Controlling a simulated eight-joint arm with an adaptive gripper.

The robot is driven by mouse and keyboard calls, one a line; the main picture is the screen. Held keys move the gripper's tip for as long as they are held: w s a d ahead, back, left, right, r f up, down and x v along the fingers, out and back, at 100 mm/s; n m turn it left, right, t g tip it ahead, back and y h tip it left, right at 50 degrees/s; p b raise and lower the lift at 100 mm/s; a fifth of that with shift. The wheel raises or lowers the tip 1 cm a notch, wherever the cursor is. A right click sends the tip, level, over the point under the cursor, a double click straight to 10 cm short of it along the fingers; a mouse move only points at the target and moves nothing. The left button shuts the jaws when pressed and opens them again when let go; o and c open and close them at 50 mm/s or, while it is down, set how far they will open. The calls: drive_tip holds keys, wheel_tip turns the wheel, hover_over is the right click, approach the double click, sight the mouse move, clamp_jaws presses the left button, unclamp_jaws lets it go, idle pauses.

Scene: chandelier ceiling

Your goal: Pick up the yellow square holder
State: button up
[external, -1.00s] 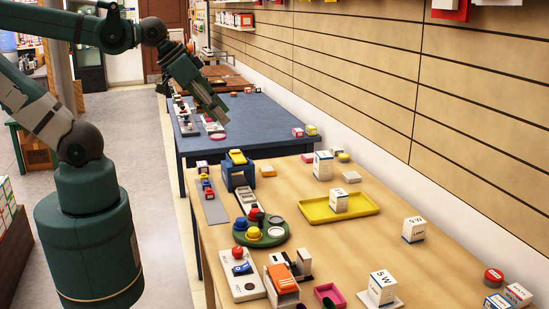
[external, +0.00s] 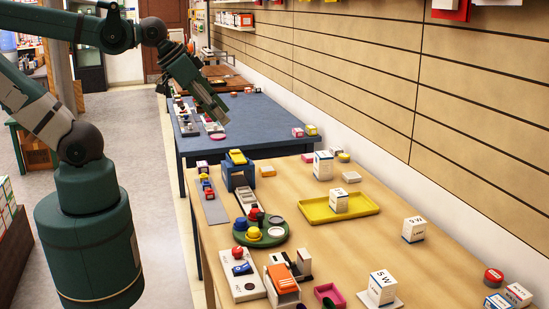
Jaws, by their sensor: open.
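A yellow tray (external: 366,204) with a raised rim lies on the wooden table, right of the middle, with a small white box (external: 339,203) standing on it. It is the largest yellow thing in view and looks more rectangular than square. A smaller yellow piece (external: 237,157) sits on top of a blue stand (external: 240,178) at the table's far left. I cannot tell which of these is the yellow square holder. My gripper (external: 220,115) is up and to the left of both, in front of the blue table in the picture. It is open and appears empty; its fingertips are small.
A green round tray (external: 270,240) holds several coloured pieces. A white box (external: 323,166) stands behind the yellow tray, and another (external: 414,229) to its right. A slatted wall (external: 380,80) runs along the right. Bare wood lies right of the green tray.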

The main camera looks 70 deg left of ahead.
drive_tip(key=shift+c, duration=0.5)
idle(0.3)
drive_tip(key=n+g+h+b, duration=0.45)
drive_tip(key=n+g, duration=0.25)
drive_tip(key=n, duration=1.1)
approach(203, 172)
wheel_tip(203, 172, down, 2)
drive_tip(key=shift+w+d+f+p, duration=0.1)
drive_tip(key=shift+w+f+p, duration=0.1)
drive_tip(key=shift+p, duration=0.15)
drive_tip(key=shift+x, duration=1.3)
drive_tip(key=shift+b, duration=0.3)
drive_tip(key=shift+b+x, duration=0.6)
drive_tip(key=shift+x, duration=1.95)
